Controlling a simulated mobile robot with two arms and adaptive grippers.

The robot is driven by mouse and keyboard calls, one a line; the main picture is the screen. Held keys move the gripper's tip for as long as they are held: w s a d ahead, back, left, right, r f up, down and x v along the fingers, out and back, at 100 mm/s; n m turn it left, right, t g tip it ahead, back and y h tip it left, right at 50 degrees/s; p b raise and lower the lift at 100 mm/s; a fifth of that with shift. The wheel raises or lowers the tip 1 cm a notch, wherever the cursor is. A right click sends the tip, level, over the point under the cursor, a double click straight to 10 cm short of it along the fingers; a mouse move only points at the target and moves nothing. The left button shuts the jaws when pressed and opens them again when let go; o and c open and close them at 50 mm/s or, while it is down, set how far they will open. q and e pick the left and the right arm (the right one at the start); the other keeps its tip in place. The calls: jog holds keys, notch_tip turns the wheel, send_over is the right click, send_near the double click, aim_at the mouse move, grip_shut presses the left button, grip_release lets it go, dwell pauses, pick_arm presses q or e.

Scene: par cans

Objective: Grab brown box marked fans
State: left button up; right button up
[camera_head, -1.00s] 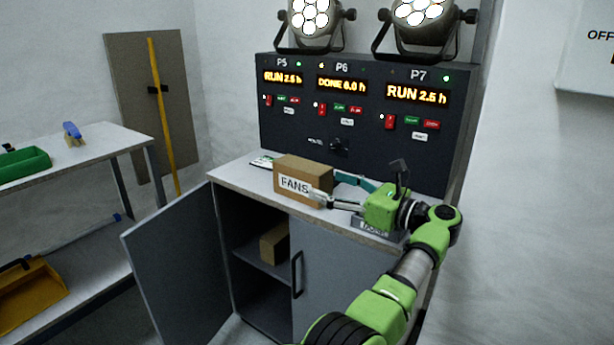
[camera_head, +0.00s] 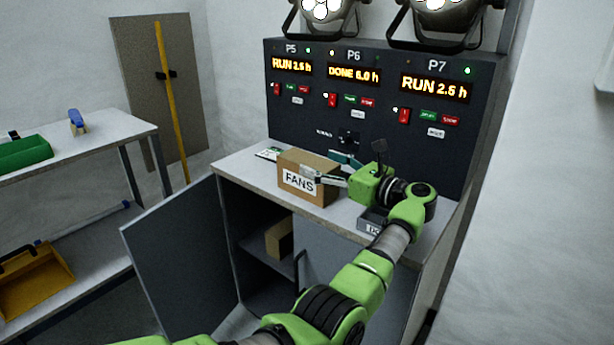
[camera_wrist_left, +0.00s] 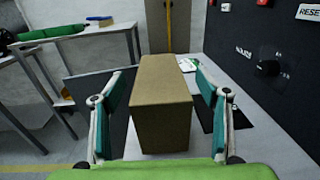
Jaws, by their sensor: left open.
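The brown box marked FANS (camera_head: 298,180) sits upright on the cabinet top, its white label facing the front. My left gripper (camera_head: 325,166) reaches in from the right, with one finger along the label side and the other behind the box. In the left wrist view the box (camera_wrist_left: 160,95) stands between the two spread fingers of the left gripper (camera_wrist_left: 160,78). Gaps show on both sides there, though contact at the fingertips is hard to tell. My right gripper is not in view.
The grey cabinet top (camera_head: 240,172) stands before a black control panel (camera_head: 295,120). A second brown box (camera_head: 279,238) is inside the cabinet, whose left door (camera_head: 180,260) is open. A shelf table (camera_head: 100,135) is at left.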

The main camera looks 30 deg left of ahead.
aim_at(307, 160)
pick_arm(q)
jog(key=a, duration=0.5)
jog(key=shift+w+f+p, duration=0.1)
jog(key=shift+f+p, duration=0.2)
jog(key=shift+p, duration=0.05)
jog(key=c, duration=1.4)
jog(key=shift+r, duration=0.1)
jog(key=shift+c, duration=0.2)
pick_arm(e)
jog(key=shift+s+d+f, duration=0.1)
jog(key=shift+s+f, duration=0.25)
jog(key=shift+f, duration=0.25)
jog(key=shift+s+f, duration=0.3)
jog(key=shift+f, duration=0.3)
